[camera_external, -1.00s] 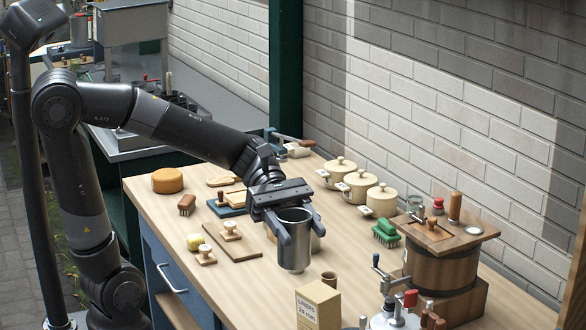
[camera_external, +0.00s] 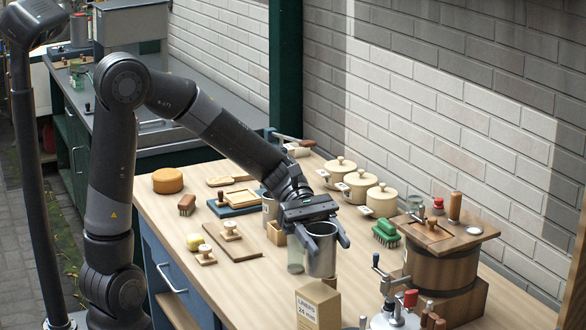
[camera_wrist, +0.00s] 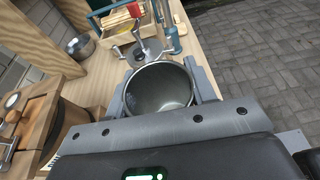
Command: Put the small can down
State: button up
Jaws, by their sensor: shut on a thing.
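A grey metal can (camera_external: 321,257) is held upright between the fingers of my gripper (camera_external: 323,238), over the front part of the wooden worktop (camera_external: 222,273). In the wrist view its open round mouth (camera_wrist: 158,90) faces me, with a finger against either side, and it looks empty. I cannot tell whether its base touches the worktop. A pale greenish, see-through cylinder (camera_external: 295,259) is directly left of the can. Another grey can (camera_external: 270,208) stands behind my gripper, partly hidden.
A cardboard box (camera_external: 318,304) stands close in front. A wooden churn (camera_external: 441,262) and a metal clamp device (camera_external: 394,314) are at the right. A green brush (camera_external: 386,234) and several lidded cream pots (camera_external: 382,200) line the wall side. Bare worktop lies at the front left.

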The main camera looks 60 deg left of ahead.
aim_at(327, 263)
jog(key=shift+f, duration=1.65)
jog(key=shift+f, duration=0.45)
jog(key=o, duration=1)
